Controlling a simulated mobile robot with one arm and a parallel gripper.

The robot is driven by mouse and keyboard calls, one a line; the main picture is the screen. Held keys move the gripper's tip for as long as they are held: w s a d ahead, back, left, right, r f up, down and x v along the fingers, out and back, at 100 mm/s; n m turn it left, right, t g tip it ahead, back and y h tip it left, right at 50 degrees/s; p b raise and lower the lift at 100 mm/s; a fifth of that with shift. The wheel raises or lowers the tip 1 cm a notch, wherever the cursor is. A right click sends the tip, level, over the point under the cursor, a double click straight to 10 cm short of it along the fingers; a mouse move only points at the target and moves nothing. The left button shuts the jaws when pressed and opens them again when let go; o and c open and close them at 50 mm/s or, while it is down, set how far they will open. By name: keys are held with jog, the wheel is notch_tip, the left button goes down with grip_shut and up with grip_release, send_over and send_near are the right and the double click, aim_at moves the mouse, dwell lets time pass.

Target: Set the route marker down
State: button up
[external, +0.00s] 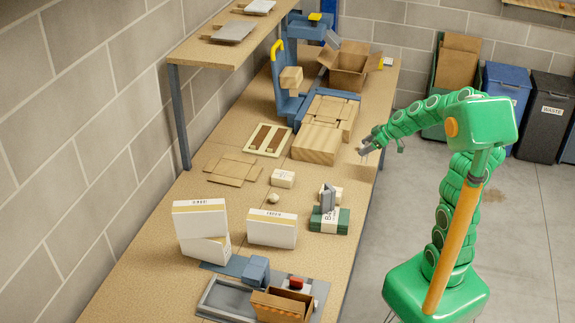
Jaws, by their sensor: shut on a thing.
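My gripper (367,146), at the end of my green arm, is over the right edge of the long wooden workbench (335,190), beside a wooden block. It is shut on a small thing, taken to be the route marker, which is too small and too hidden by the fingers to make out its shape.
White boxes (271,229), a green box (338,221) and an open carton (281,306) stand on the near bench. A wooden block (317,143), a slotted tray (264,139) and a large open carton (349,66) stand farther back. Bins (507,82) line the back wall.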

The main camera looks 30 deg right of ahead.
jog(key=shift+w+d+f, duration=0.1)
jog(key=shift+w+f, duration=0.6)
jog(key=shift+f, duration=0.65)
jog(key=shift+w+d+f, duration=0.1)
jog(key=shift+w+f, duration=0.65)
jog(key=shift+f, duration=0.65)
jog(key=shift+w+f, duration=0.7)
jog(key=shift+f, duration=0.65)
jog(key=shift+f, duration=0.15)
jog(key=o, duration=1)
jog(key=shift+o, duration=0.2)
